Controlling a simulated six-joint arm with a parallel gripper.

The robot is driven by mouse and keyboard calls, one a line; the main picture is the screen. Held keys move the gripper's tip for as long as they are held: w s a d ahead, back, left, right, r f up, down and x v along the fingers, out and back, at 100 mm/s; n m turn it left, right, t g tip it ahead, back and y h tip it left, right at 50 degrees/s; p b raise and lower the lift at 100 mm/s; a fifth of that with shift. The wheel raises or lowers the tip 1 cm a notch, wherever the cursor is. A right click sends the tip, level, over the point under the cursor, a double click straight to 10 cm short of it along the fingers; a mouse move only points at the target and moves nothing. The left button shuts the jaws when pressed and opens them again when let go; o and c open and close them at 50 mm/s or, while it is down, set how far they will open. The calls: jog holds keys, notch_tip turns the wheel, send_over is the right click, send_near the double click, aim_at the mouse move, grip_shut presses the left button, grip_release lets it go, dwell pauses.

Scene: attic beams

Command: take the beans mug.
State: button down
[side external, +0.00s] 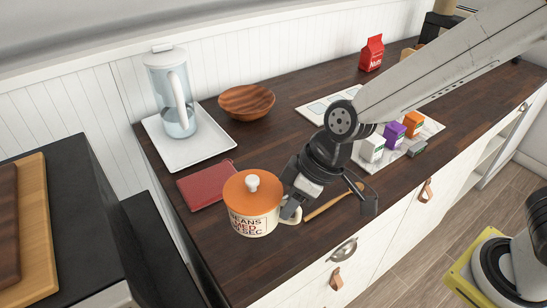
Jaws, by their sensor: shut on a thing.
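The beans mug (254,222) is a cream mug with dark and red lettering and an orange lid with a pale knob. It is upright at the near left part of the dark wooden counter; I cannot tell whether its base touches the wood. My gripper (291,208) is at the mug's right side, shut on it at the handle. The fingertips are partly hidden by the handle and the gripper body.
A red book (207,185) lies just behind the mug. A white tray (205,155) holds a glass pitcher (172,90). A wooden bowl (246,101), small cartons (394,133) and a red bag (371,54) stand farther back. A wooden utensil (328,206) lies right of the mug.

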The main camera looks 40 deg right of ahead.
jog(key=s+d+r, duration=0.3)
jog(key=s+d, duration=0.1)
jog(key=s, duration=0.3)
jog(key=shift+r, duration=0.3)
jog(key=shift+s, duration=0.1)
dwell(0.6)
